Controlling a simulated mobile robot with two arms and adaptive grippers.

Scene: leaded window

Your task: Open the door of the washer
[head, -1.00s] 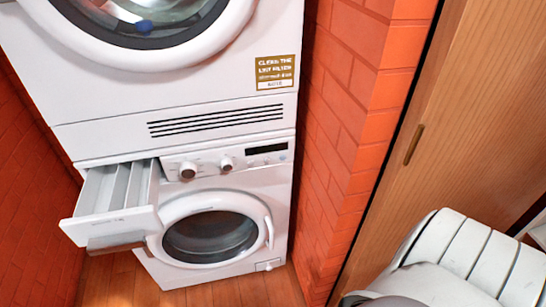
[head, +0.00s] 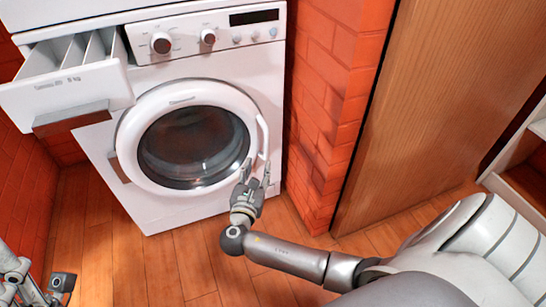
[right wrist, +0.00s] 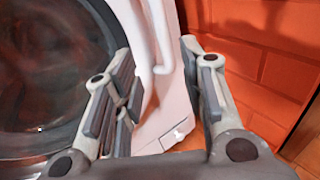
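The white washer (head: 190,210) stands against the brick wall. Its round door (head: 195,140) has dark glass, looks closed, and has a white handle (head: 263,138) on its right side. My right gripper (head: 258,172) is open at the lower end of the handle. In the right wrist view the handle (right wrist: 160,40) runs down between the spread fingers (right wrist: 160,75); I cannot tell whether they touch it. My left gripper (head: 60,285) is partly in view at the bottom left, away from the washer, and its opening is unclear.
The detergent drawer (head: 70,85) is pulled out at the washer's upper left. A brick wall (head: 335,100) is close on the right, beside a wooden door panel (head: 450,90). A shelf (head: 525,165) stands at the far right. The wooden floor (head: 130,265) in front is clear.

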